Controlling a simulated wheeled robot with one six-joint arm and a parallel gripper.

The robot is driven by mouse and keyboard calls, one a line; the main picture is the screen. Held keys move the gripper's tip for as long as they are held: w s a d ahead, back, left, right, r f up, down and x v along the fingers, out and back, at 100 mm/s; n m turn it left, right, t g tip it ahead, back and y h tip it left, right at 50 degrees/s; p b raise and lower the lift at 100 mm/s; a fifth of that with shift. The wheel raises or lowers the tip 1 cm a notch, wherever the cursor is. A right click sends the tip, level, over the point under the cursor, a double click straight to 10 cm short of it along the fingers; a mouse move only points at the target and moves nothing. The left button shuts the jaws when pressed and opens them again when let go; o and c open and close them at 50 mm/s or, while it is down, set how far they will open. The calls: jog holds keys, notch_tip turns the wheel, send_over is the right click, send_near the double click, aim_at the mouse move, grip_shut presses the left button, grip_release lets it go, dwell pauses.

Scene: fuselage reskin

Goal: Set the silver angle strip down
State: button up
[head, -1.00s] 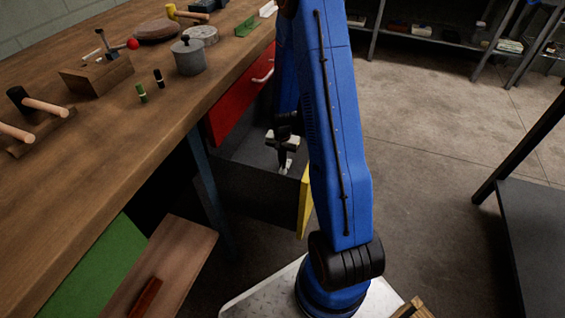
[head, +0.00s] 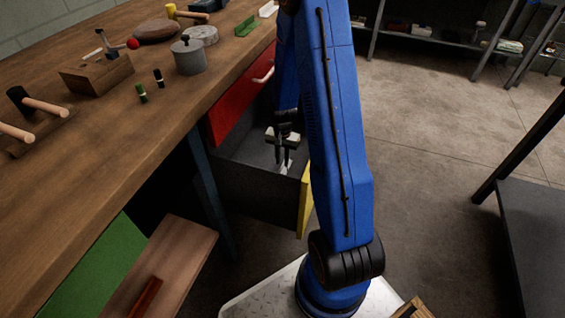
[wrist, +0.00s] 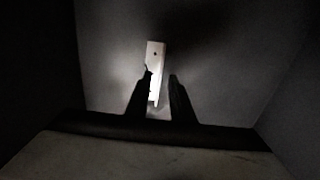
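The silver angle strip (wrist: 155,65) is a narrow pale piece with a small dark hole near its far end. It lies inside the open grey drawer (head: 255,195). In the wrist view my gripper (wrist: 160,76) is open over its near end. The strip overlaps the left finger's line, and a dark gap shows before the right finger. In the head view my gripper (head: 283,165) points down into the drawer, with the pale strip partly hidden around the fingertips. Whether a finger still touches the strip is unclear.
The wooden bench (head: 190,110) above holds a grey pot (head: 188,58), a green angle piece (head: 246,27) and tools. Drawer walls stand close around my gripper.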

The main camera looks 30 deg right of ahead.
aim_at(283, 164)
jog(key=shift+r, duration=3.05)
